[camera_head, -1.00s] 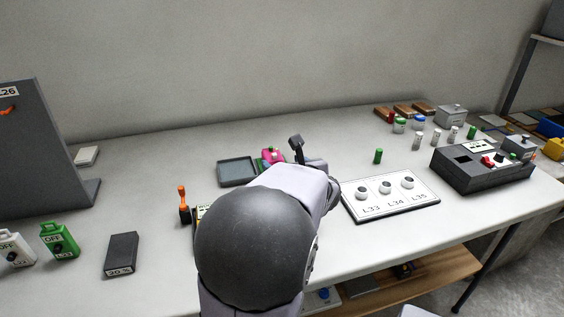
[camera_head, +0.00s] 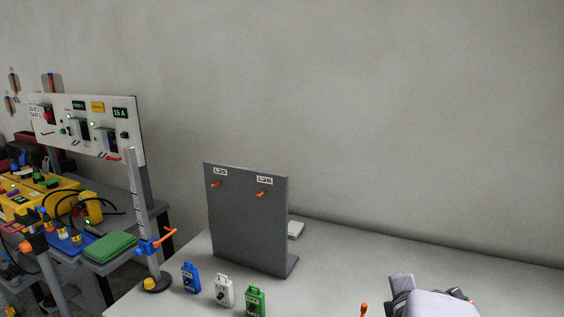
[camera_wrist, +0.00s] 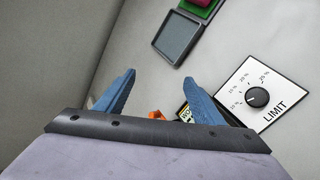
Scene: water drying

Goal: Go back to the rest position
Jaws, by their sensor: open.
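My gripper (camera_wrist: 159,76) shows in the wrist view as two blue fingers, spread apart with nothing between them. It is above the table (camera_wrist: 140,88), beside a white LIMIT plate (camera_wrist: 288,85) with a black dial (camera_wrist: 257,97). A dark grey tray (camera_wrist: 179,37) lies beyond the fingertips. In the head view only part of my arm shows at the bottom right; my fingers cannot be made out there.
A grey upright board (camera_head: 243,220) with orange hooks stands on the table. A pole (camera_head: 143,220) with an orange-handled clamp stands at the left table edge. A cluttered bench (camera_head: 150,204) is further left.

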